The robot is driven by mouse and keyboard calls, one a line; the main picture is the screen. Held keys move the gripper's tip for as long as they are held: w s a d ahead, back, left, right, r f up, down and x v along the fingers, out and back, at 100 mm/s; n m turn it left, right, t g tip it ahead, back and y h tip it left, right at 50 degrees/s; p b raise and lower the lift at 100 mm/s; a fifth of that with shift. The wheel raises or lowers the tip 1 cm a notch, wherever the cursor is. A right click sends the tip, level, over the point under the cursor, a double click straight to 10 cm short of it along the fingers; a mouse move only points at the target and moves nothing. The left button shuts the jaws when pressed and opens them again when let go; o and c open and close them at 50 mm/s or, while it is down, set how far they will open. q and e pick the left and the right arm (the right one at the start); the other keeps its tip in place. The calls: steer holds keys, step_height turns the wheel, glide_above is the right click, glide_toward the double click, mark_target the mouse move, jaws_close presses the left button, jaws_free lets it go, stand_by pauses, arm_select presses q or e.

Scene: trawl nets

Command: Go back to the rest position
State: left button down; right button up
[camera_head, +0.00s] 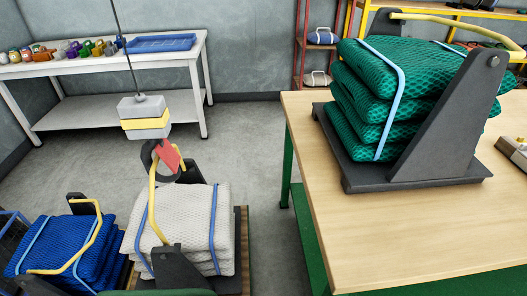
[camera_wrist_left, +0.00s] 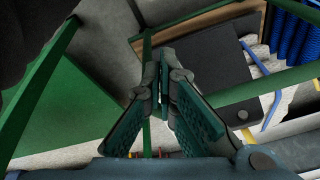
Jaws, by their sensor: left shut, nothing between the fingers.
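In the left wrist view my left gripper (camera_wrist_left: 164,78) is shut, with its dark green finger pads converging and nothing held. Beyond it are a dark plate (camera_wrist_left: 208,68), part of the blue net (camera_wrist_left: 298,38) and part of the white net (camera_wrist_left: 262,58). Neither of my grippers shows in the head view. There, a white net bundle (camera_head: 195,215) with blue straps sits in a dark cradle with a yellow handle (camera_head: 153,205). A hook block (camera_head: 146,118) on a cable hangs above it, its hook at the handle's top. I cannot tell whether they touch.
A green net stack (camera_head: 365,105) in a dark cradle stands on the wooden table (camera_head: 390,235) at the right. A blue net bundle (camera_head: 60,245) is at lower left. A white bench (camera_head: 100,62) holds small items and a blue tray (camera_head: 160,43). Grey floor (camera_head: 265,130) lies between.

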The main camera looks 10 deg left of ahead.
arm_select(q)
steer(key=s+a+f+g+p, duration=0.1)
steer(key=s+f+p, duration=0.1)
steer(key=f, duration=0.4)
steer(key=s+a+f+p, duration=0.1)
steer(key=f+p, duration=0.1)
steer(key=f, duration=0.3)
steer(key=s+f+g+p, duration=0.1)
steer(key=s+f+p, duration=0.2)
steer(key=s, duration=1)
step_height(320, 180, down, 4)
steer(key=shift+r+p, duration=0.1)
steer(key=shift+p, duration=0.25)
